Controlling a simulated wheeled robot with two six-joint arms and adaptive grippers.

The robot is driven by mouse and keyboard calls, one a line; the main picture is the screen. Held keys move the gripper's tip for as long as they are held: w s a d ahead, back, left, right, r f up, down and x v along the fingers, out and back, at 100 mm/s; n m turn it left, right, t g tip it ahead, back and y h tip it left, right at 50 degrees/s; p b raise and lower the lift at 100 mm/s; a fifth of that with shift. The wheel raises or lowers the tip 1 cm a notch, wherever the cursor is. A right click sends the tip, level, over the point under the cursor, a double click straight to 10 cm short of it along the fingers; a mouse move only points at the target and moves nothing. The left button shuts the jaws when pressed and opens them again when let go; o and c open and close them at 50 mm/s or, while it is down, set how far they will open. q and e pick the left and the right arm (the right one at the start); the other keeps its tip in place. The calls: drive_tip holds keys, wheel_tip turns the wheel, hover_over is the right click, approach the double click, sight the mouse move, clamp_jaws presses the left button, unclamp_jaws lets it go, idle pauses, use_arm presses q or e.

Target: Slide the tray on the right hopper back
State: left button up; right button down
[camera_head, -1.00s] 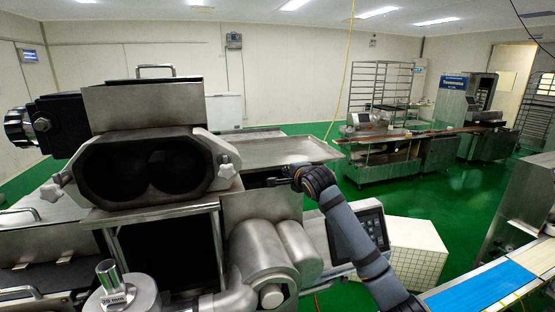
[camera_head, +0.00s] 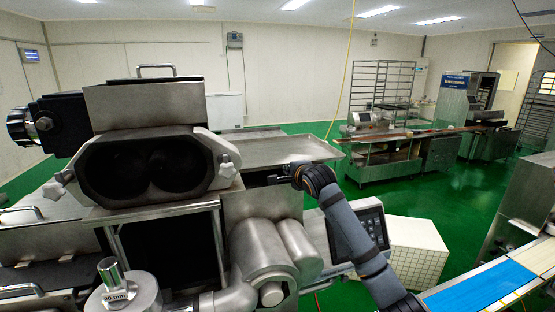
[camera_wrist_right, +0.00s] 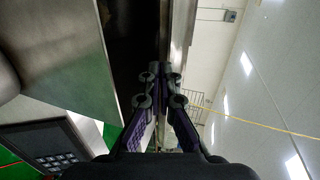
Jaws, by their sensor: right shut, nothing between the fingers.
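The flat metal tray (camera_head: 285,150) extends to the right from behind the twin-bore hopper housing (camera_head: 145,168) in the head view. It has a low raised rim. My right gripper (camera_head: 268,181) points left, just in front of and below the tray's near edge. Its fingers are shut with nothing between them. In the wrist view the shut fingers (camera_wrist_right: 160,78) lie along a dark gap beside a metal panel (camera_wrist_right: 60,50). I cannot tell whether they touch the tray. My left gripper is not in view.
A control panel (camera_head: 372,228) stands under my right forearm. Rounded metal housings (camera_head: 262,255) lie below the gripper. A conveyor with a blue belt (camera_head: 480,285) is at the lower right. Open green floor (camera_head: 420,200) lies beyond the tray.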

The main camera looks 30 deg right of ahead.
drive_tip(key=shift+w+d, duration=0.2)
drive_tip(key=shift+w, duration=0.6)
drive_tip(key=shift+w+d, duration=0.15)
drive_tip(key=shift+w, duration=0.65)
drive_tip(key=shift+w+d, duration=0.2)
drive_tip(key=shift+w, duration=0.6)
drive_tip(key=shift+s, duration=0.1)
drive_tip(key=shift+s+a+f, duration=0.15)
drive_tip(key=shift+s, duration=0.45)
drive_tip(key=b, duration=0.5)
approach(283, 165)
drive_tip(key=s, duration=0.1)
drive_tip(key=s+a+f, duration=0.1)
drive_tip(key=s, duration=0.1)
drive_tip(key=shift+a+f, duration=0.15)
drive_tip(key=shift+f, duration=0.2)
drive_tip(key=shift+f, duration=0.1)
